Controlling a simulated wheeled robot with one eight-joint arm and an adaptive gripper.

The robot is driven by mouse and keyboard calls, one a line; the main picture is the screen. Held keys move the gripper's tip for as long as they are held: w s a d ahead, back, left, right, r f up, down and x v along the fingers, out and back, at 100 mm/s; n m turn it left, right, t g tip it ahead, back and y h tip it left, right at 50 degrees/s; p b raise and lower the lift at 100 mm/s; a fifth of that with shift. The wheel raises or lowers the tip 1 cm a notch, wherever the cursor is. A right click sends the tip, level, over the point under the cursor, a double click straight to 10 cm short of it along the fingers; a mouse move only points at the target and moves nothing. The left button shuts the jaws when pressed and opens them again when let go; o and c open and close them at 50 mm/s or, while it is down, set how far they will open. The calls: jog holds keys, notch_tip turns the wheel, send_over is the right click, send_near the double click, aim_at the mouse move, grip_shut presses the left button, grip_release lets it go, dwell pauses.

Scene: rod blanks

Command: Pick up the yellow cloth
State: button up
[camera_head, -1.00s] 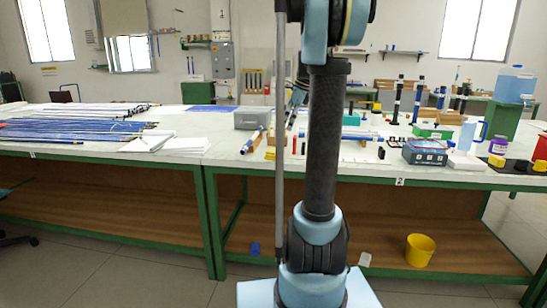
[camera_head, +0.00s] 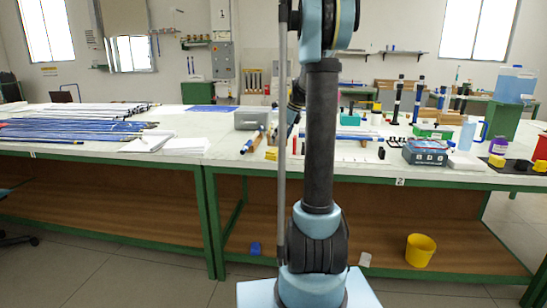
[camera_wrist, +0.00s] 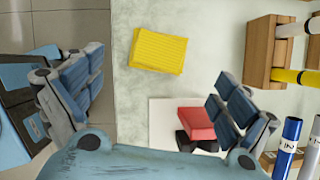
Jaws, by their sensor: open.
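The yellow cloth (camera_wrist: 158,51) lies flat on the pale bench top in the wrist view, above centre, a ribbed, roughly rectangular piece. My gripper (camera_wrist: 158,100) is open, one finger low on the left and the other on the right. The cloth shows beyond and between the fingers, touched by neither. In the head view my arm stands in front of the bench and largely hides the gripper, and I cannot make out the cloth there for sure.
In the wrist view a red block (camera_wrist: 196,123) on a white sheet lies near the right finger. Wooden racks (camera_wrist: 262,50) and blue cylinders (camera_wrist: 288,140) stand to the right. The bench edge runs along the left. A yellow bucket (camera_head: 420,250) sits on the lower shelf.

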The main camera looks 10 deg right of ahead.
aim_at(274, 150)
jog(key=shift+x, duration=3.35)
jog(key=shift+s+a, duration=0.15)
jog(key=c, duration=1.1)
